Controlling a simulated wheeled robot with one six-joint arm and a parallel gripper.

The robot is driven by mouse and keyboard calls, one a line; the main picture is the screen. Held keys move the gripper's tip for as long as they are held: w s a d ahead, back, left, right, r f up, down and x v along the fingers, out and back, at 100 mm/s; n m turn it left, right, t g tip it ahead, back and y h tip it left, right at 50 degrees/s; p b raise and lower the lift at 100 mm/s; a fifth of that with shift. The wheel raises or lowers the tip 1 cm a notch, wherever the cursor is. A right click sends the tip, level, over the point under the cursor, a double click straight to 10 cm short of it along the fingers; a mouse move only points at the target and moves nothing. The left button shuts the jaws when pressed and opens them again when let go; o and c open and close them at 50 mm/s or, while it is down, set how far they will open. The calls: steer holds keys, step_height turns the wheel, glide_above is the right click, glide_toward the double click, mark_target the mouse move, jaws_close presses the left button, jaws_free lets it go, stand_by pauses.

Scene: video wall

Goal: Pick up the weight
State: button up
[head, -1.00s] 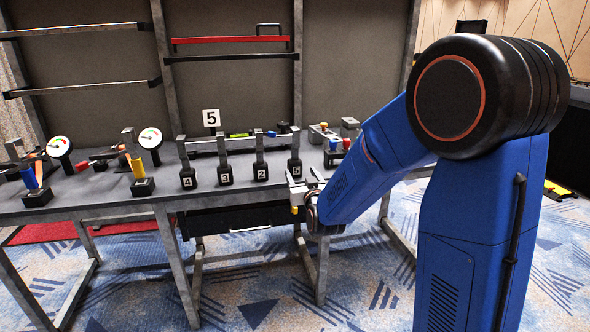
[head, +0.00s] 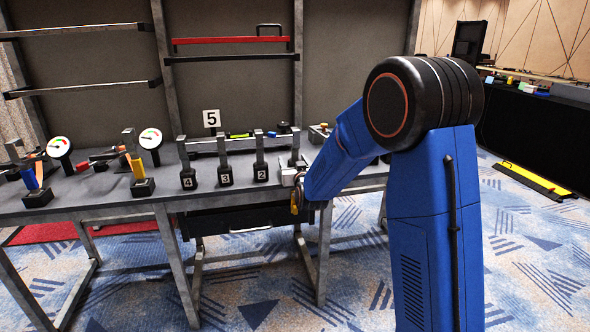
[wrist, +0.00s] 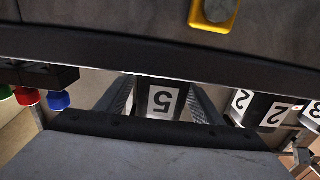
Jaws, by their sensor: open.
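Several black weights with upright handles stand in a row on the grey table. The rightmost weight (head: 295,147) shows its handle in the head view; its base is hidden behind my gripper (head: 289,177).
The grey table (head: 110,190) carries two gauges (head: 150,138) on the left and a number 5 sign (head: 211,118) at the back. The weight numbered 2 is close beside my gripper. Coloured buttons (wrist: 58,100) show in the wrist view. Carpet in front is clear.

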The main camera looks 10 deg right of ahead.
steer(key=shift+w, duration=0.2)
jaws_close()
steer(key=shift+r, duration=0.1)
steer(key=shift+r, duration=0.1)
